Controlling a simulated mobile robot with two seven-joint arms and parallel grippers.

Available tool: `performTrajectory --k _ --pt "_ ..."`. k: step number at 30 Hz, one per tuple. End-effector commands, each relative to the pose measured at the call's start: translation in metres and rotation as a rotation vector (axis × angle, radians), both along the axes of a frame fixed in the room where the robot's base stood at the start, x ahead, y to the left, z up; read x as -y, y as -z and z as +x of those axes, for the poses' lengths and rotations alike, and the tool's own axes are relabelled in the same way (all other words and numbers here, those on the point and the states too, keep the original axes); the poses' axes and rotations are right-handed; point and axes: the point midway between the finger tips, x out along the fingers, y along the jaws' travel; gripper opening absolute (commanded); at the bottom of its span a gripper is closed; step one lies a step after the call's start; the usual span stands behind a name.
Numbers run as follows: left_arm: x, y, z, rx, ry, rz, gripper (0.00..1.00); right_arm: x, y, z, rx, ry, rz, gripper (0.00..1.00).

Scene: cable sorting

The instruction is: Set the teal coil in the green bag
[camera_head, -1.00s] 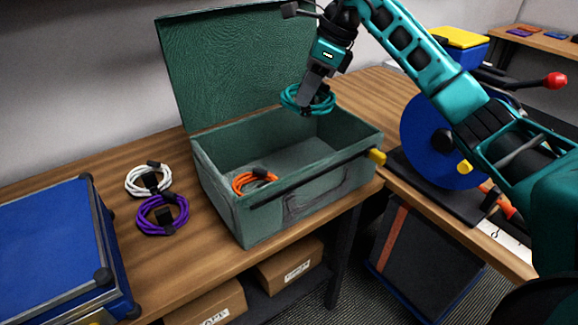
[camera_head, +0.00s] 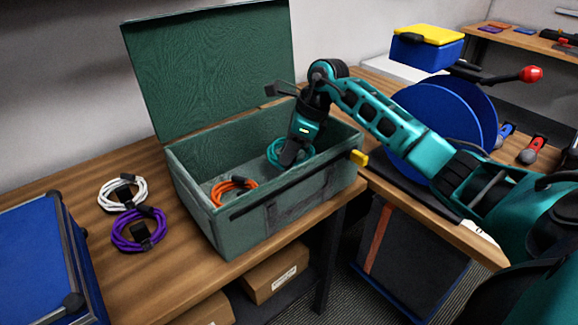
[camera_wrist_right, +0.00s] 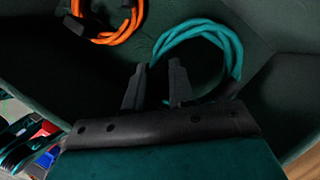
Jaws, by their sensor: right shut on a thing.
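The green bag (camera_head: 205,240) stands open on the bench with its lid (camera_head: 215,65) raised at the back. The teal coil (camera_head: 274,152) is inside the bag's walls, in its right half. My right gripper (camera_head: 285,160) reaches down into the bag and is shut on the coil. In the right wrist view the coil (camera_wrist_right: 205,38) loops up beyond the fingers (camera_wrist_right: 157,85). I cannot tell whether the coil touches the bag's floor. My left gripper is not in view.
An orange coil (camera_head: 233,189) lies in the bag's left half. A white coil (camera_head: 122,190) and a purple coil (camera_head: 138,231) lie on the bench left of the bag. A blue case (camera_head: 40,260) stands at the far left. A blue reel (camera_head: 440,125) is at the right.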

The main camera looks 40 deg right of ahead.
Motion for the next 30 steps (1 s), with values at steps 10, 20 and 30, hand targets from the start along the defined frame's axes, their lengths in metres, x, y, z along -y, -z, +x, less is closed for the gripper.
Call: performTrajectory --k 10,20,30 --pt "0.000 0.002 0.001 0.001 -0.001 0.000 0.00 -0.001 0.039 0.000 -0.001 0.001 0.004 0.00" --pt "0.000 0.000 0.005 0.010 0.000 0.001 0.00 0.000 0.046 0.000 0.003 0.000 0.000 0.00" --pt "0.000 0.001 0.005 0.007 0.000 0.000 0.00 0.000 0.048 0.000 0.001 0.000 0.001 0.47"
